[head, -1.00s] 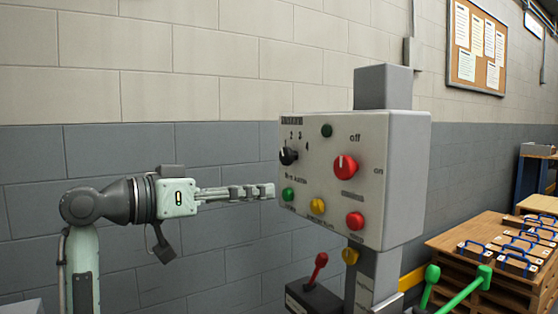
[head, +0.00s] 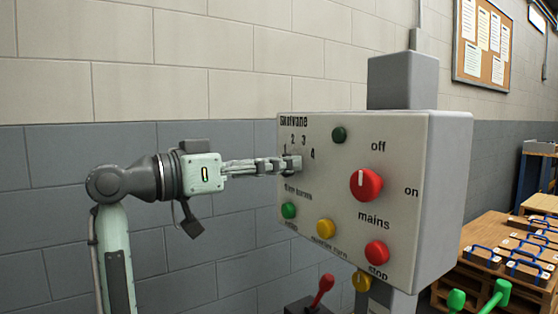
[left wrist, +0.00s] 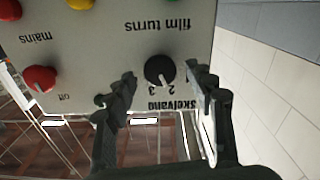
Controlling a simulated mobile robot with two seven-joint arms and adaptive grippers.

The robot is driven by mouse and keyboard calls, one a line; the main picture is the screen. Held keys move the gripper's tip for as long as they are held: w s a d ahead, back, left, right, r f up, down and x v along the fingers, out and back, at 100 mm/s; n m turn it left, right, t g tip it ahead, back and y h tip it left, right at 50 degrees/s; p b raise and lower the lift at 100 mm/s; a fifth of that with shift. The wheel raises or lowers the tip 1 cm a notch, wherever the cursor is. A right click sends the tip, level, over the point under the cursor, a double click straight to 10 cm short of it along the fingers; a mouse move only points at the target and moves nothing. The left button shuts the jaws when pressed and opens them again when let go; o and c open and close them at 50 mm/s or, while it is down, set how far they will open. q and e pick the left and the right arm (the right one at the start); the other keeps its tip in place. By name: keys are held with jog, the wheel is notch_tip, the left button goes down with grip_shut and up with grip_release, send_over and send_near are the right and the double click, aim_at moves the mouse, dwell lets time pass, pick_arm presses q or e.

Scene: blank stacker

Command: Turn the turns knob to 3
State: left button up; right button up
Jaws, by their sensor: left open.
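The turns knob (left wrist: 158,70) is black and round with a pale mark at its lower right in the left wrist view. It sits on the light panel under the words "film turns", which appear upside down. I cannot tell surely which number the mark points at. My left gripper (left wrist: 162,80) is open, with one finger on each side of the knob; contact is not clear. In the head view the left gripper (head: 291,164) is at the panel's left side, by the numbers 1 to 4, and hides most of the knob. My right gripper is not in view.
The control box (head: 335,215) also carries a red mains knob (head: 366,185), a red stop button (head: 377,253), a yellow button (head: 326,229) and green buttons. A red-handled lever (head: 322,290) stands below. Pallets with blue-handled items (head: 510,255) are at right.

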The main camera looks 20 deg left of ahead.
pick_arm(q)
jog(key=shift+w+d, duration=0.4)
jog(key=shift+w, duration=0.1)
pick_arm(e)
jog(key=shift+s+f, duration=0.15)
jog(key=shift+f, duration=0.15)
pick_arm(q)
jog(key=c, duration=1.2)
jog(key=shift+o, duration=0.2)
jog(key=shift+d+m+b, duration=0.1)
jog(key=shift+m+b, duration=1.6)
jog(key=shift+m, duration=2.2)
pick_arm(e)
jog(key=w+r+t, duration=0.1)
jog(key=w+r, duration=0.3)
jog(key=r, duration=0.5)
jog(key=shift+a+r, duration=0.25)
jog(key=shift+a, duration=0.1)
pick_arm(q)
jog(key=shift+s, duration=0.1)
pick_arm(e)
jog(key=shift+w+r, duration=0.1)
